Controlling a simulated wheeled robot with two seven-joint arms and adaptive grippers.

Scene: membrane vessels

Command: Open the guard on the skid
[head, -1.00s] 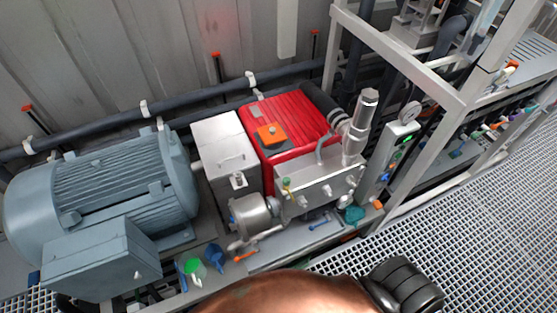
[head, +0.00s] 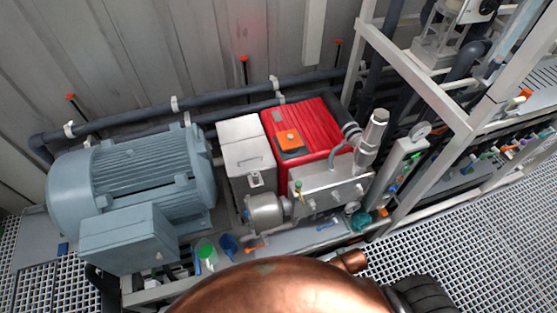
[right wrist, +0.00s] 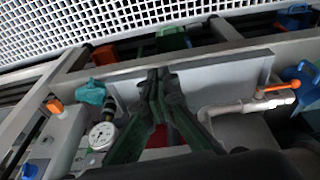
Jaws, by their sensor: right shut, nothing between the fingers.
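The guard (head: 240,139) is a light grey box on the skid, between the blue-grey motor (head: 135,180) and the red pump (head: 305,122) in the head view. Its lid looks closed, with a small handle on the front panel and a latch below it. I cannot make out the guard in the right wrist view. My right gripper (right wrist: 162,78) has dark green fingers pressed together, empty, in front of a grey plate (right wrist: 215,72) in the right wrist view. It is hidden in the head view behind my copper arm. My left gripper is not in view.
A steel block with a silver cylinder (head: 371,138) and a gauge panel (head: 405,165) stand right of the guard. A gauge (right wrist: 102,136) and an orange-handled valve (right wrist: 280,88) flank my right gripper. Frame posts (head: 440,165) rise at the right. Grating floor (head: 470,240) lies open in front.

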